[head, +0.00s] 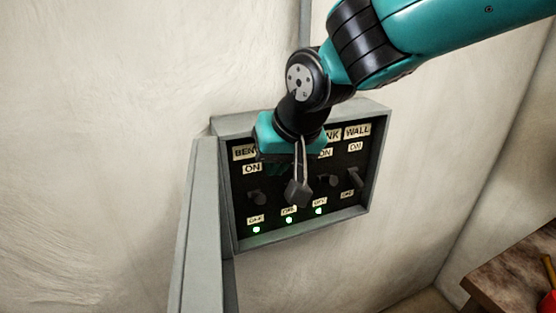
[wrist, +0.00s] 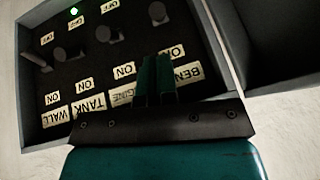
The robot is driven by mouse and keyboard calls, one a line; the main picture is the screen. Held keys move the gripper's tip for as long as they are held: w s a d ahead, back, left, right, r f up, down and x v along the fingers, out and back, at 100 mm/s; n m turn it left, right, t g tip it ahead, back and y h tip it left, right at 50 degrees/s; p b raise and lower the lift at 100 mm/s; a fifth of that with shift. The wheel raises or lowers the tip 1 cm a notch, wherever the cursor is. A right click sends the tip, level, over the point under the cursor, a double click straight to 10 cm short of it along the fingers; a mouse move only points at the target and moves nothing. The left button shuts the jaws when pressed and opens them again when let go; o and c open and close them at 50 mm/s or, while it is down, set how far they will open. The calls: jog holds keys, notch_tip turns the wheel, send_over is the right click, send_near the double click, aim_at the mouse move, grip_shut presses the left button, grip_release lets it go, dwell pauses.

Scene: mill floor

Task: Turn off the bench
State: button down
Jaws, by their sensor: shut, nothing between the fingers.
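A grey switch panel (head: 300,237) with a black face hangs on the wall, its columns labelled BENCH, ENGINE, TANK and WALL. ON tags are above the levers and OFF tags below. The bench lever (head: 257,197) is at the far left; it also shows at the top of the wrist view (wrist: 157,13). I cannot tell its setting for certain. The green bench lamp (head: 256,229) is lit under its OFF tag. My gripper (head: 298,192) is shut and empty, in front of the panel to the right of the bench lever. It partly covers the engine column and the BENCH label.
The tank lever (head: 325,182) and wall lever (head: 354,177) are to the right. Green lamps glow under engine and tank; none shows lit under wall. The open grey door (head: 197,225) sticks out at the panel's left. A wooden bench (head: 510,285) is at lower right.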

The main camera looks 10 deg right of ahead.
aim_at(258, 193)
jog(key=p+x, duration=0.2)
jog(key=x, duration=0.5)
jog(key=shift+w+f, duration=0.15)
jog(key=shift+f, duration=0.2)
jog(key=shift+d, duration=0.1)
jog(key=shift+f+b, duration=0.15)
jog(key=shift+b, duration=0.2)
